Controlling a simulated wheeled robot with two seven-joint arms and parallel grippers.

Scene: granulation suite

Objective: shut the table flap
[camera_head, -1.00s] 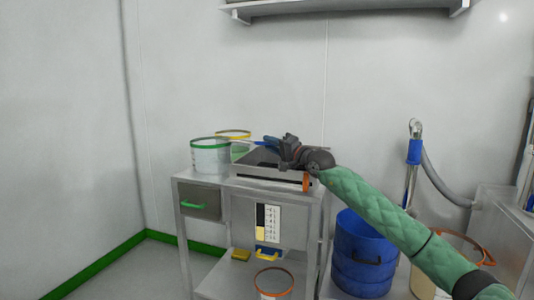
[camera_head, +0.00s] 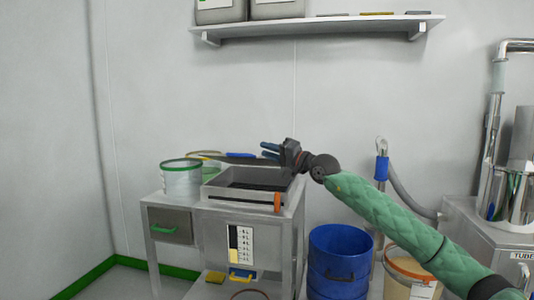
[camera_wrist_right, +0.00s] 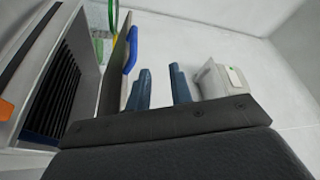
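The table flap (camera_head: 222,160) stands raised at the back of an open metal box (camera_head: 210,190) on the table; I see it nearly edge-on. Its blue handle (camera_head: 240,154) shows on its far side. In the right wrist view the flap (camera_wrist_right: 116,75) stands beside the dark ribbed box (camera_wrist_right: 88,88), with the blue handle (camera_wrist_right: 131,49) on the face toward my fingers. My right gripper (camera_head: 268,150) is over the box's back right corner; in the wrist view its blue fingers (camera_wrist_right: 161,88) are apart and empty, beside the flap. My left gripper is out of view.
A green-rimmed tub (camera_head: 181,180) stands left of the box. The table has a drawer with a green handle (camera_head: 170,229). An orange handle (camera_head: 277,202) is on the box's front. A blue drum (camera_head: 340,262) stands right of the table; a wall shelf (camera_head: 320,25) hangs above.

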